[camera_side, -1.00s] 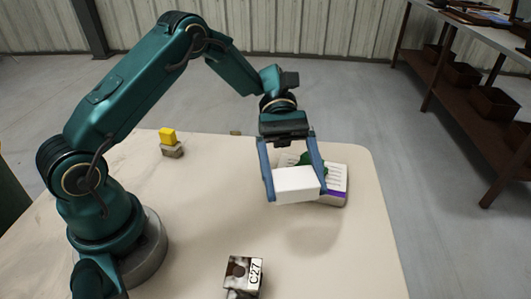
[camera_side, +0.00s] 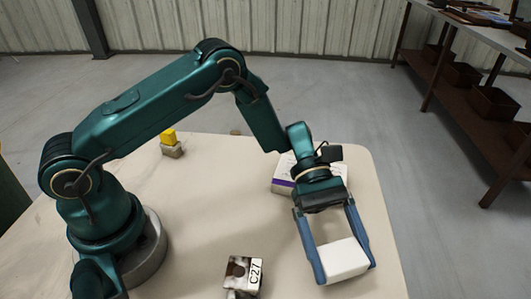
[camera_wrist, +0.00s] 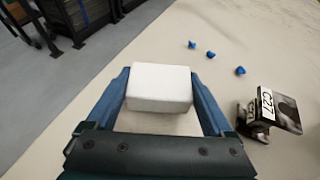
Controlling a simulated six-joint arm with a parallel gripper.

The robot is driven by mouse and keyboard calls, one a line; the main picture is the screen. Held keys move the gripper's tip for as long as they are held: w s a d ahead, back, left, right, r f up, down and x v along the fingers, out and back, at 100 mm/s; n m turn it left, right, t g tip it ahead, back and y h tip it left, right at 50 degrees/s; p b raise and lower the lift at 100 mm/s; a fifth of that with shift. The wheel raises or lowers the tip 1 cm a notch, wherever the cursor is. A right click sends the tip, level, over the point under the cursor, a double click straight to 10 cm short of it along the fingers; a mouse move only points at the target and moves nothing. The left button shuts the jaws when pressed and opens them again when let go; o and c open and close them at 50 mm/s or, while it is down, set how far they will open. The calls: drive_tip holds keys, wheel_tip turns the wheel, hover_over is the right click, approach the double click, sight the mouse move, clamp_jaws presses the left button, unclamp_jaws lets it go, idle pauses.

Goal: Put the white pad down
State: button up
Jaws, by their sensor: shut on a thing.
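The white pad (camera_side: 344,258) is a plain white block at the right front of the table (camera_side: 210,205). My gripper (camera_side: 345,272) is shut on it, one blue finger along each side. In the wrist view the pad (camera_wrist: 160,84) sits squarely between the fingertips (camera_wrist: 163,88). It looks roughly level. I cannot tell whether its underside touches the table or hangs just above it.
A block marked C27 (camera_side: 243,272) stands left of the pad. A purple-striped box (camera_side: 281,180) is behind my gripper, partly hidden. A yellow block (camera_side: 168,136) sits on a grey one (camera_side: 172,151) farther back. Several small blue pieces (camera_wrist: 211,53) show in the wrist view.

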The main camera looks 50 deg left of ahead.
sight(336, 265)
drive_tip(key=shift+f, duration=1.45)
drive_tip(key=shift+f, duration=0.1)
drive_tip(key=o, duration=1.1)
drive_tip(key=shift+c, duration=0.2)
